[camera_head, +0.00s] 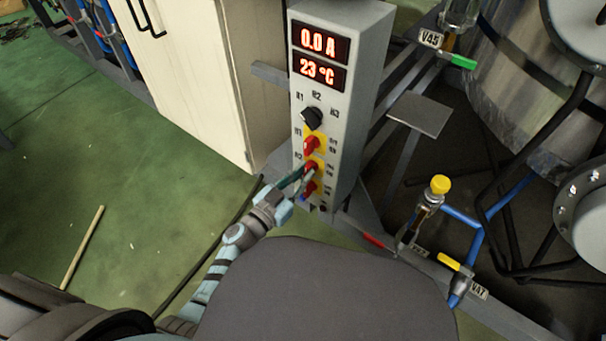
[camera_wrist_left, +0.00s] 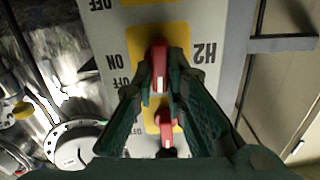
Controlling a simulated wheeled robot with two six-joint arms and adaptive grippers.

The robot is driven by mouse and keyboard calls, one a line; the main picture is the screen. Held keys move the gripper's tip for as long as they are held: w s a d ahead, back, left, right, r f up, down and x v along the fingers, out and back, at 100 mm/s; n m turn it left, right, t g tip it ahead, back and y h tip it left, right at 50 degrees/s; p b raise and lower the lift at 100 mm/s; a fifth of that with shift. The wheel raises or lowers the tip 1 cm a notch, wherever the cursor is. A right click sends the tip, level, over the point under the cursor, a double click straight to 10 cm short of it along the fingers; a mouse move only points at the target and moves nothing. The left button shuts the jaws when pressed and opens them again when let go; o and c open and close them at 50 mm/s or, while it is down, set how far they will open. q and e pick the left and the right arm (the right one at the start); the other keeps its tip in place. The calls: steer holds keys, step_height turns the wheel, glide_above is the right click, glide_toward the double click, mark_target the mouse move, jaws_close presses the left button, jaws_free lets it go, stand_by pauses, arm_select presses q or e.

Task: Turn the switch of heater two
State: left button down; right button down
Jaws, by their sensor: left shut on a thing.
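The grey control box (camera_head: 368,70) stands upright in the head view, with several knobs on its front. The red switch of heater two (camera_wrist_left: 158,66) sits on a yellow plate beside the label H2 in the left wrist view, where the lettering is upside down. My left gripper (camera_wrist_left: 159,70) has its two dark green fingers on either side of this switch and is shut on it. In the head view my left gripper (camera_head: 297,180) reaches the box from the lower left and partly covers the lower switches. My right gripper is not in view.
Another red switch (camera_head: 310,145) and a black selector knob (camera_head: 313,117) sit above on the box. The displays (camera_head: 320,56) read 0.0 A and 23 °C. A pale cabinet (camera_head: 200,75) stands to the left; pipes and valves (camera_head: 438,187) lie to the right. Green floor is open at left.

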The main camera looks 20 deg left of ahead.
arm_select(q)
steer(key=m, duration=0.3)
steer(key=shift+d+p, duration=0.1)
steer(key=shift+p, duration=0.2)
steer(key=m, duration=0.3)
steer(key=shift+f+m, duration=0.1)
steer(key=shift+m, duration=0.2)
steer(key=shift+s+d+f+m+b, duration=0.15)
steer(key=shift+m+b, duration=0.1)
steer(key=shift+m, duration=2.3)
steer(key=shift+w+a+f+m+b, duration=0.1)
steer(key=shift+m+b, duration=0.15)
steer(key=shift+m, duration=2.3)
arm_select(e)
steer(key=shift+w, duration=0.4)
arm_select(q)
steer(key=shift+s, duration=0.1)
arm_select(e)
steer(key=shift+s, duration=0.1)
arm_select(q)
steer(key=c, duration=1.6)
jaws_free()
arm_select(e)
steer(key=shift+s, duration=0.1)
